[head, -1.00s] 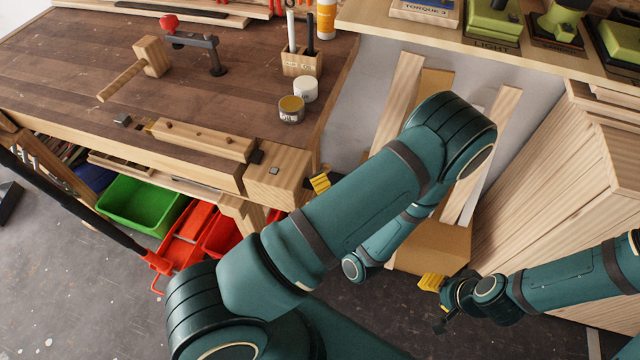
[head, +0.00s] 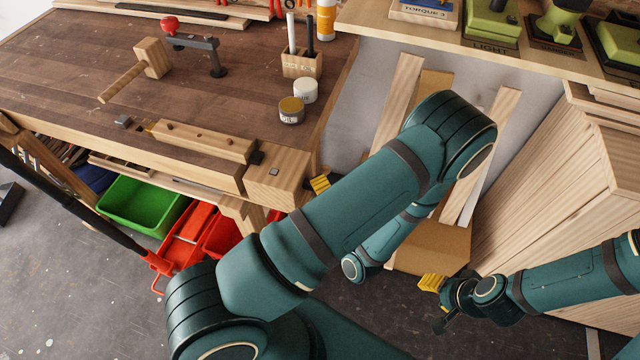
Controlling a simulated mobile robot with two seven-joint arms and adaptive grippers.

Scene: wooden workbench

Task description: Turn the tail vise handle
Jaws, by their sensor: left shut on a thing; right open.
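The tail vise (head: 285,182) is a pale wooden block at the right front corner of the bench. Its handle is not visible; my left arm and gripper cover that area. My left gripper (head: 319,184) shows only as a yellow finger part just right of the vise block. The rest of it is hidden behind my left arm. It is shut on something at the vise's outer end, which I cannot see. My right gripper (head: 437,301) is open and empty, low over the floor at right, well away from the vise.
The workbench (head: 80,55) holds a wooden mallet (head: 151,57), a holdfast clamp with a red knob (head: 209,47), two small tins (head: 291,110) and a pen holder (head: 302,65). Green (head: 135,203) and red bins sit below. Stacked boards (head: 560,190) stand at right.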

